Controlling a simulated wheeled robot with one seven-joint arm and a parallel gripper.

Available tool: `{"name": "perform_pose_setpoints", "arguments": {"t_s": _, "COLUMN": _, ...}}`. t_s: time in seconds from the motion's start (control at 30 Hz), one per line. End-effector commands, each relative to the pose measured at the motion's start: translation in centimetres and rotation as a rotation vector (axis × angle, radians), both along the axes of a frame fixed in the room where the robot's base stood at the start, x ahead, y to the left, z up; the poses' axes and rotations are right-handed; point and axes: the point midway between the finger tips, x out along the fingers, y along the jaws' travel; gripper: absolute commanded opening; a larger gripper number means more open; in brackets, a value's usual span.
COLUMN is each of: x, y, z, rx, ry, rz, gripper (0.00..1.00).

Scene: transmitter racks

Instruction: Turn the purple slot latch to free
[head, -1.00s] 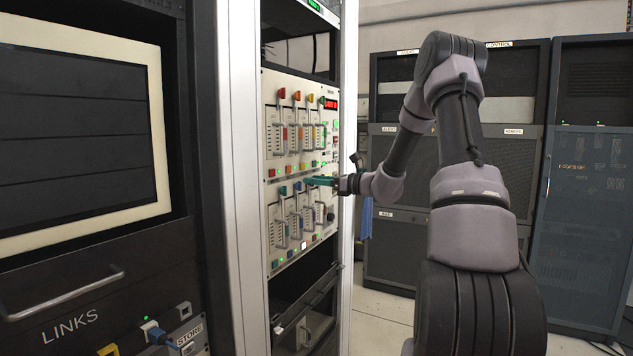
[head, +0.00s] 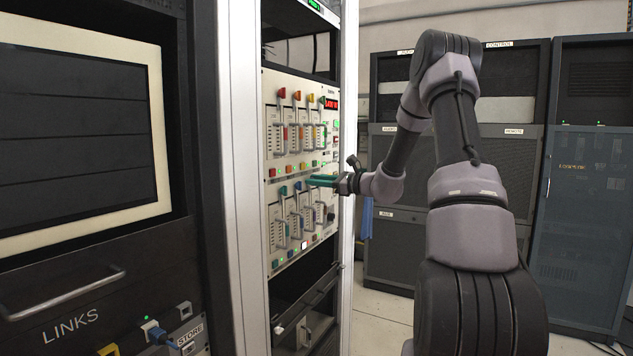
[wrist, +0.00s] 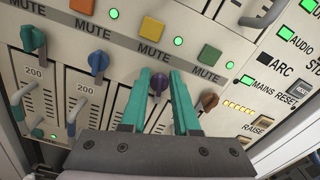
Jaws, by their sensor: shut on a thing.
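The purple slot latch (wrist: 158,83) is a small knob at the top of a slot in the lower row of the panel. In the wrist view it sits between the two teal fingertips of my gripper (wrist: 158,77). My gripper is shut on it, with a finger on each side. In the head view my gripper (head: 322,181) reaches the panel from the right and hides the latch. The latch's exact angle is hard to tell.
A blue knob (wrist: 98,62) and a teal knob (wrist: 32,38) sit to the left, and a brown-orange knob (wrist: 209,100) close to the right. Square MUTE buttons and green lamps lie just above. Metal handles (wrist: 82,105) stand out from the panel below.

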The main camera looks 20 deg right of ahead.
Motion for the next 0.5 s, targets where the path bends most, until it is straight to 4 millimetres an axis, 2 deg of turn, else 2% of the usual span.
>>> {"name": "perform_pose_setpoints", "arguments": {"t_s": 0.5, "x": -0.28, "y": 0.24, "z": -0.27, "rx": -0.348, "ry": -0.347, "rz": 0.000, "gripper": 0.00}}
